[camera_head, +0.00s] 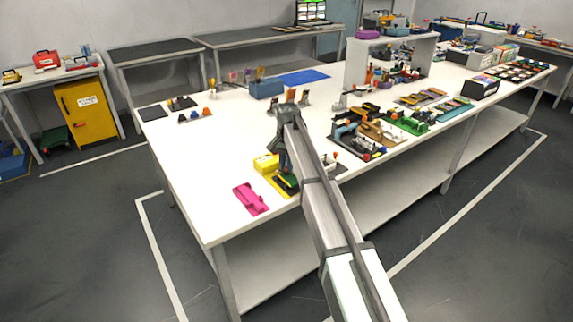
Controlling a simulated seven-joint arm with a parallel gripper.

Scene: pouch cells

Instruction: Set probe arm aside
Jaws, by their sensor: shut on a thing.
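My arm reaches in from the lower right over the white table (188,190). My gripper (283,163) points down beside a yellow block (265,163) and just above a yellow base with a green part (287,182). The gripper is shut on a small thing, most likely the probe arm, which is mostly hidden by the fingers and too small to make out. I cannot tell whether it still touches the yellow base. A magenta fixture (250,199) lies flat to the front left of the yellow base.
Right of my arm is a crowded group of small fixtures, with a green tray (407,123). A blue-grey bin (266,88) and a blue mat (303,77) lie behind. A grey gantry (386,52) stands at the back. The table's left part is largely clear.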

